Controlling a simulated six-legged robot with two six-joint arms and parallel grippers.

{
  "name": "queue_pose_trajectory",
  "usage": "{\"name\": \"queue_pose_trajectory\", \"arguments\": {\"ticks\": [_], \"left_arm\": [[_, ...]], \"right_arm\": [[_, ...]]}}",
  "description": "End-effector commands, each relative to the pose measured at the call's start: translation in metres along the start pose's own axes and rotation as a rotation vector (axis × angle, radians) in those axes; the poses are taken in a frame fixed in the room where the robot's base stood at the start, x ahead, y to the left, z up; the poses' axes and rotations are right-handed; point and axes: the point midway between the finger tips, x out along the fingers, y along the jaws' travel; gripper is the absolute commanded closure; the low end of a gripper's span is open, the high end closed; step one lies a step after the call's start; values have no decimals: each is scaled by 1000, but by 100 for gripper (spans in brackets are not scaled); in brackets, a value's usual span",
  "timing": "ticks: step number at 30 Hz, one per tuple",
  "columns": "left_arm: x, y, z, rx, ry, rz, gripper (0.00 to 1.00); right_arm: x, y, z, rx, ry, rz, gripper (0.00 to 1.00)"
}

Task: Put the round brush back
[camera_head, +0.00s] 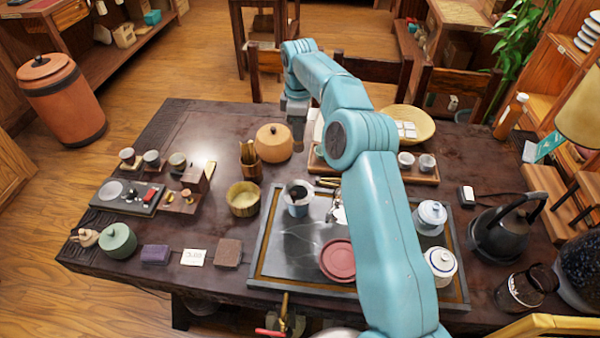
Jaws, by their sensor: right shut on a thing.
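My right arm reaches across the table from the lower right, and its gripper (296,118) is above the far middle of the table. The gripper points down and is shut on a small brownish thing, which I take to be the round brush; the jaws hide most of it, so its shape is unclear. It is beside the round tan lidded pot (273,143) and to the right of and beyond the tool holder (251,171) with several wooden tools upright in it. My left gripper is not in view.
A dark tea tray (262,272) holds a cup (298,197) and a red dish (338,260). A woven bowl (243,198) stands left of it. A black kettle (498,235) is at right. The table's far left (185,125) is clear.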

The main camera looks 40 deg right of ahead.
Motion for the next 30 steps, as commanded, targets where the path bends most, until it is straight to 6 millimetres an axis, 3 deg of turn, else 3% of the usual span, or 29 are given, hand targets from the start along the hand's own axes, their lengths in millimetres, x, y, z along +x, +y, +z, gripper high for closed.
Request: {"name": "queue_pose_trajectory", "arguments": {"ticks": [3, 9, 17, 24, 30], "left_arm": [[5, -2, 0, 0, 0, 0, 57], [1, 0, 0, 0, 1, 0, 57], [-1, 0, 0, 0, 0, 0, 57], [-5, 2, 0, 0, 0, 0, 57], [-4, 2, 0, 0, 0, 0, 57]], "right_arm": [[38, 0, 2, 0, -2, -4, 100], [84, 1, 3, 2, -1, -2, 100], [109, 2, 2, 2, 0, 0, 100], [142, 2, 3, 2, 0, 1, 100], [143, 2, 2, 2, 1, 3, 100]]}}
